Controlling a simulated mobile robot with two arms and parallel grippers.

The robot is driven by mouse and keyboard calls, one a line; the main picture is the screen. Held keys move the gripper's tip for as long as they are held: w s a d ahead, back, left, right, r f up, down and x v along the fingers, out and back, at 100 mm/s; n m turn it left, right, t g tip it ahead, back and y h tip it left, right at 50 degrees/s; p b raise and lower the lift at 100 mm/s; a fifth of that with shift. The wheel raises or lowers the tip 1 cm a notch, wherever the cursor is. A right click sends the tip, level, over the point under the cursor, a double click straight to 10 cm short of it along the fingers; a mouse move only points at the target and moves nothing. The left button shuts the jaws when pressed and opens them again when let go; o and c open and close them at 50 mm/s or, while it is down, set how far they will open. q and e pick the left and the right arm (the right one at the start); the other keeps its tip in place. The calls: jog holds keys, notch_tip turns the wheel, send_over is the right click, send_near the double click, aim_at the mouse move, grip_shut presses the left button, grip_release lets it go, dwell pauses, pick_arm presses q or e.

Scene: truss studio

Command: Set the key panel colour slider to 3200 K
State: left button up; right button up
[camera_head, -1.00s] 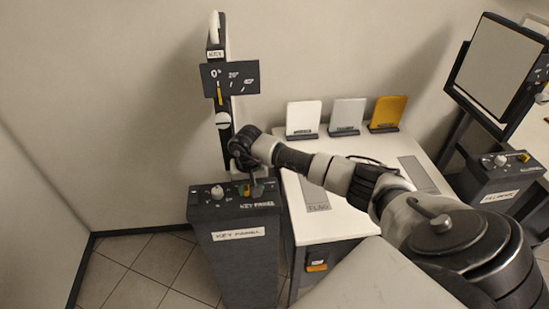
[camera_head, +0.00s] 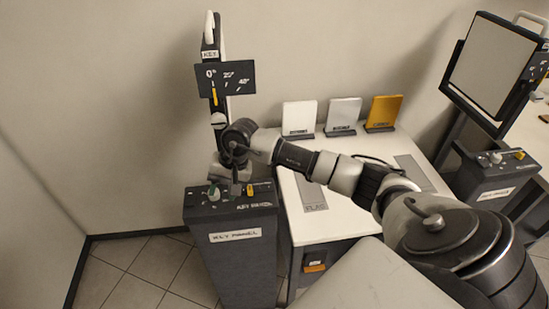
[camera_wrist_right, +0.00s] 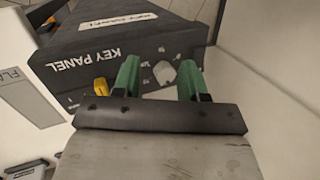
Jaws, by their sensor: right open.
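The key panel box (camera_head: 232,218) is a dark pedestal with a white label on its front. On its top, a small yellow slider knob (camera_head: 250,189) stands at the right in the head view. It also shows in the wrist view (camera_wrist_right: 100,87), just outside the left-hand green finger. My right gripper (camera_head: 225,190) is low over the left part of the panel top. Its green fingers (camera_wrist_right: 159,70) are apart, with a pale round knob (camera_wrist_right: 163,72) showing between them. The gripper partly hides the panel top and scale marks. My left gripper is out of view.
A KEY lamp stand with an angle plate (camera_head: 225,78) rises behind the box. A white table (camera_head: 335,220) with several upright coloured cards is to the right. Another panel box (camera_head: 500,185) stands at the far right.

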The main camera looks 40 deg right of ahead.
jog(key=s+a+r+m+t+y, duration=0.2)
jog(key=a+r+m+t+y, duration=0.2)
jog(key=a+r+m+y, duration=0.25)
jog(key=s+a+r+m+t+y, duration=0.1)
jog(key=a+r+m+t+y, duration=0.3)
jog(key=a+m+y, duration=0.35)
jog(key=s+d+f+n+t+h, duration=0.25)
jog(key=d+f+n+h, duration=0.25)
jog(key=n+h, duration=0.9)
jog(key=s+d+f+n+t+h, duration=0.2)
jog(key=d+f+n+t+h, duration=0.3)
jog(key=n, duration=1.7)
jog(key=s+f+m+g+b, duration=0.1)
jog(key=s+f+m+g, duration=0.2)
jog(key=f, duration=0.5)
jog(key=s+f+m+g+b, duration=0.1)
jog(key=s+f+m+g, duration=0.3)
jog(key=s+f, duration=0.3)
jog(key=s+d+f+m+g+b, duration=0.1)
jog(key=s+f+m+g, duration=0.3)
jog(key=f, duration=0.7)
jog(key=shift+s+g+y, duration=0.3)
jog(key=shift+s+g, duration=0.55)
jog(key=shift+s, duration=0.05)
jog(key=shift+d, duration=0.1)
